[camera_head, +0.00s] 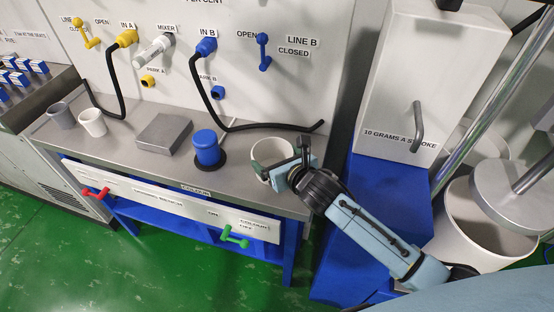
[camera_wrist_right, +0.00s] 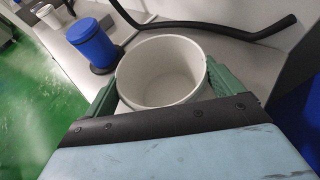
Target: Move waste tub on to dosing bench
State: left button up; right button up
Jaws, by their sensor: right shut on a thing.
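The waste tub (camera_head: 268,152) is a white, empty, open-topped round tub at the right end of the grey dosing bench (camera_head: 120,160). My right gripper (camera_head: 284,164) is shut on it, with one finger on each side. In the right wrist view the tub (camera_wrist_right: 160,75) sits upright between the two green fingers (camera_wrist_right: 162,92), and its inside is bare. I cannot tell whether its base touches the bench top. My left gripper is not in view.
A blue canister (camera_head: 207,149) stands left of the tub, with a grey block (camera_head: 164,135) and two cups (camera_head: 92,123) further left. A black hose (camera_head: 260,127) lies behind. Red (camera_head: 96,194) and green (camera_head: 234,237) handles project from the bench front. A blue stand (camera_head: 375,210) is at right.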

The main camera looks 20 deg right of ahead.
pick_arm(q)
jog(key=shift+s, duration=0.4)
pick_arm(e)
jog(key=o, duration=0.7)
pick_arm(q)
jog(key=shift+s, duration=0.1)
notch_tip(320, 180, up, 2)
jog(key=shift+p, duration=1.1)
pick_arm(e)
jog(key=v, duration=1.2)
jog(key=shift+r, duration=0.15)
